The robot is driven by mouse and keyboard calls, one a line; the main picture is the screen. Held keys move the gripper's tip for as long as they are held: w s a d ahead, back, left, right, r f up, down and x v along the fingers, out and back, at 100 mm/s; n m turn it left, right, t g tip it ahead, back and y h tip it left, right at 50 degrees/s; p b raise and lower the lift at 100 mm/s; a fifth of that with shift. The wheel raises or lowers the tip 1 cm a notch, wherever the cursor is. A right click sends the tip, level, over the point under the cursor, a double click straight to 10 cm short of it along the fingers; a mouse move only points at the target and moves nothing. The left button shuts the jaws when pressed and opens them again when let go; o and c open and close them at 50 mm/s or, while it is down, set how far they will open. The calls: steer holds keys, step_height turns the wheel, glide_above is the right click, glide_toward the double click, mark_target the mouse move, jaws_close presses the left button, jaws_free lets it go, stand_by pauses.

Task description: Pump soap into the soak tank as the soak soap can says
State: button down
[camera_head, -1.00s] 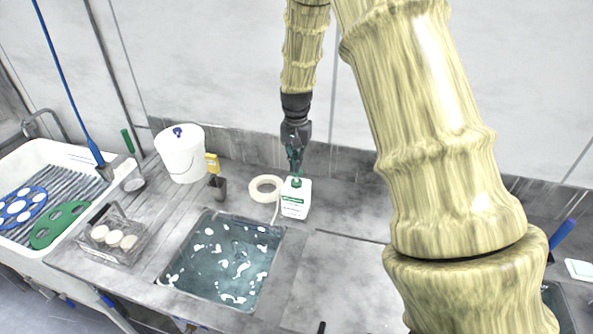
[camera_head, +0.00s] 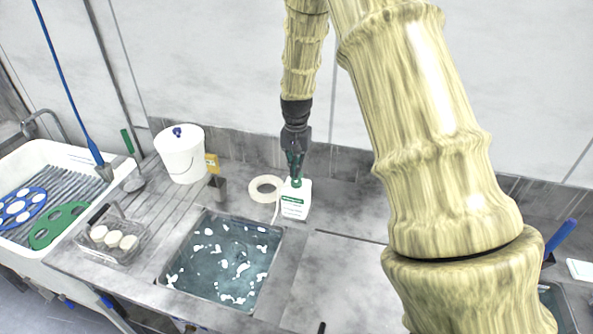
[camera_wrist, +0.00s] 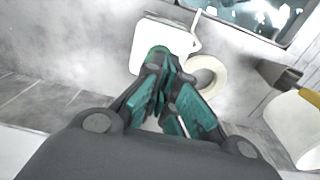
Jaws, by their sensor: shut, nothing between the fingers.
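The soak soap can (camera_head: 295,204) is a white, square-sided bottle with a green label and green top, standing behind the tank's right back corner. A thin white spout (camera_head: 276,212) runs from it toward the tank. The soak tank (camera_head: 284,240) is a sunken basin of bluish water with white foam patches. My gripper (camera_head: 295,178) points down, shut and empty, directly over the can's top. In the wrist view the teal fingertips (camera_wrist: 160,68) overlap the green pump top (camera_wrist: 158,52) of the white can (camera_wrist: 170,38). I cannot tell whether they touch. The small label text is unreadable.
A roll of white tape (camera_head: 252,190) lies left of the can. A clear basket (camera_head: 124,255) holds white discs. The bench right of the tank (camera_head: 335,275) is clear.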

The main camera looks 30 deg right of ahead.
steer(key=shift+f, duration=0.25)
steer(key=shift+r+p, duration=1.4)
steer(key=shift+r, duration=0.45)
